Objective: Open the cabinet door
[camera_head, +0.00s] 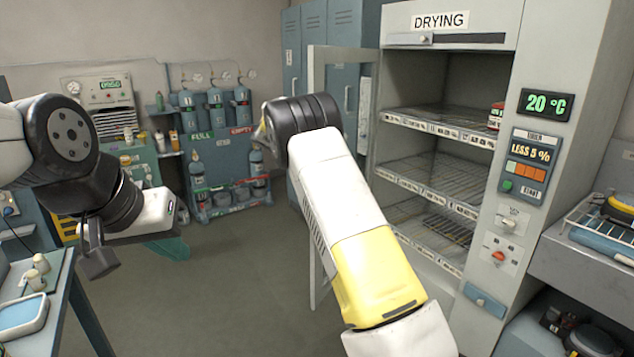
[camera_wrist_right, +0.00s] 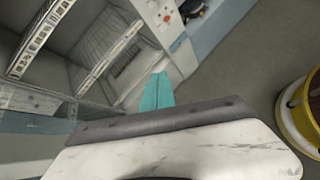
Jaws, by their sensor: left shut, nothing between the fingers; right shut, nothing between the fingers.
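The drying cabinet (camera_head: 508,150) stands at the right in the head view under a "DRYING" sign. Its pale-framed glass door (camera_head: 316,75) is swung out to the left, and the wire shelves inside are exposed. My right arm crosses in front of the door's lower part and hides much of it; its gripper is hidden there. In the right wrist view my right gripper (camera_wrist_right: 157,92) shows teal fingers together and empty, with the cabinet shelves beyond. I cannot tell whether it touches the door. My left gripper (camera_head: 170,248) is at the left, low, shut and empty, away from the cabinet.
A bench (camera_head: 45,290) with a tray is at the lower left. A rack of gas cylinders (camera_head: 222,165) and blue lockers (camera_head: 310,45) stand at the back. A counter (camera_head: 585,262) with equipment is at the right. The floor in the middle is clear.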

